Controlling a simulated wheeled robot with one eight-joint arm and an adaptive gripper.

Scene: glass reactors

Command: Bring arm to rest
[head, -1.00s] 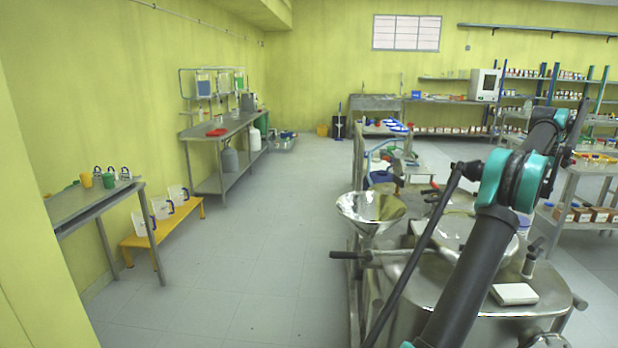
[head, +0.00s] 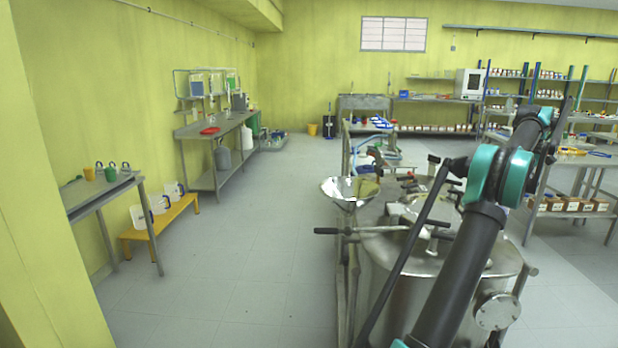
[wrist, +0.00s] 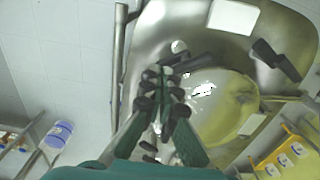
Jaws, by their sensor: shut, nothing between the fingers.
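My gripper (wrist: 166,100) shows in the wrist view with its dark fingertips together and nothing between them. It is over the steel lid (wrist: 165,45) of a reactor; the height above it is hard to tell. In the head view my arm rises from the bottom, bends at a teal joint and reaches to the upper right; the fingertips cannot be made out there. The steel reactor (head: 400,280) stands behind and beside my arm, which hides part of it.
A white block (wrist: 233,16) lies on the lid. Shelving with boxes (head: 570,204) is at right. A side table (head: 100,190) and yellow bench (head: 160,222) stand left; floor between is clear.

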